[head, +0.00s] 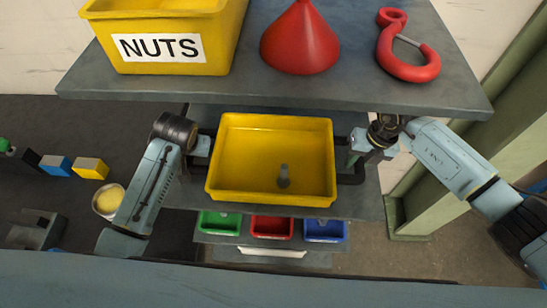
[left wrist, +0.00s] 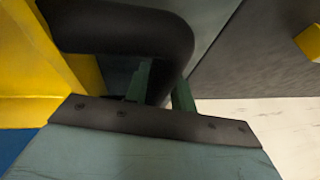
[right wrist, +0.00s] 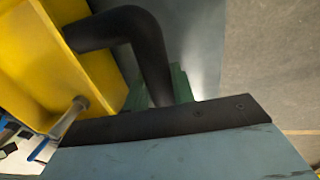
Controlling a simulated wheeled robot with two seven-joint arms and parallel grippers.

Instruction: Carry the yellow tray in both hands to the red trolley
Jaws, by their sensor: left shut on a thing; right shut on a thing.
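The yellow tray (head: 270,155) is in the middle of the head view, level, with a small grey peg-like part (head: 284,178) standing inside it. It has a dark handle at each end. My left gripper (head: 203,146) is shut on the tray's left handle (left wrist: 130,28). My right gripper (head: 358,142) is shut on the right handle (right wrist: 128,28). Both wrist views show green finger pads against the dark handles and the yellow tray wall beside them. I cannot pick out a red trolley in these views.
Above the tray, a grey shelf (head: 270,95) holds a yellow NUTS bin (head: 215,55), a red cone (head: 300,40) and a red hook (head: 405,55). Below are green (head: 220,222), red (head: 272,227) and blue bins (head: 324,230). A green post (head: 450,150) stands right.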

